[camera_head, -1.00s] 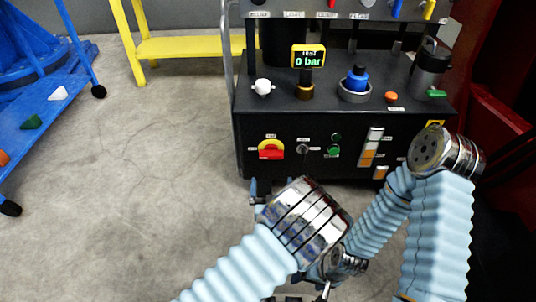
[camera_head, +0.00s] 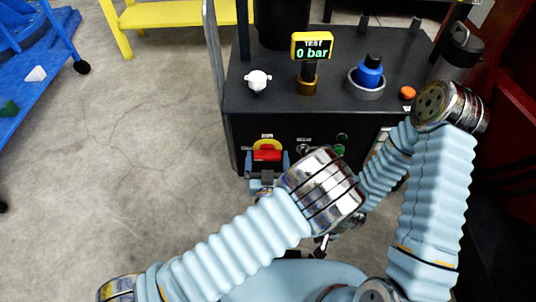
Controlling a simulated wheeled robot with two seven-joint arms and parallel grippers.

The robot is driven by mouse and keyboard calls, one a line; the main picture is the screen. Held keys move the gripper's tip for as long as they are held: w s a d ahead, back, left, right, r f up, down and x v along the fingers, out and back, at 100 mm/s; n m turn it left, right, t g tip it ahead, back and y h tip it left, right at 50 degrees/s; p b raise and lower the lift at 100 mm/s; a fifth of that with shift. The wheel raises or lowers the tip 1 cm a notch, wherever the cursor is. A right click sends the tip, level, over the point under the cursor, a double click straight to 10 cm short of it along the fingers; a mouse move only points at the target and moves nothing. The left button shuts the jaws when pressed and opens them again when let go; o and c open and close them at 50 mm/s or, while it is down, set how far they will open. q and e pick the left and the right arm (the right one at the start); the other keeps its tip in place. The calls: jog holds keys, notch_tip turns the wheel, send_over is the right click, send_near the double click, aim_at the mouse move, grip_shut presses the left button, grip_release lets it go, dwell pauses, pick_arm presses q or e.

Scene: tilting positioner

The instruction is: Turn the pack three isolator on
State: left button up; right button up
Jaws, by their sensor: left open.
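A red rotary isolator handle (camera_head: 267,155) on a yellow plate (camera_head: 267,144) sits on the front of the black cabinet. Its label is too small to read, so I cannot tell whether it is pack three's. My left gripper (camera_head: 267,163) is open in front of the handle, with one finger on each side of it. I cannot tell whether the fingers touch it. The gripper partly hides the handle's lower part. My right gripper (camera_head: 321,245) is low in the middle, away from the panel, small and partly hidden by my arms.
The cabinet top (camera_head: 305,105) carries a white valve knob (camera_head: 257,80), a display reading 0 bar (camera_head: 312,47), a blue knob (camera_head: 369,72) and an orange button (camera_head: 407,92). A green button (camera_head: 341,150) is right of the isolator. Clear floor (camera_head: 150,130) lies left.

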pick_arm(q)
jog(key=c, duration=0.9)
jog(key=shift+o, duration=0.3)
jog(key=shift+m, duration=0.3)
jog(key=m, duration=0.3)
jog(key=shift+m+b, duration=0.3)
jog(key=m, duration=0.4)
jog(key=shift+d, duration=0.1)
jog(key=m, duration=0.5)
jog(key=shift+m, duration=0.4)
jog(key=shift+w+m+p, duration=0.1)
jog(key=shift+m+p, duration=0.2)
jog(key=shift+m, duration=1.6)
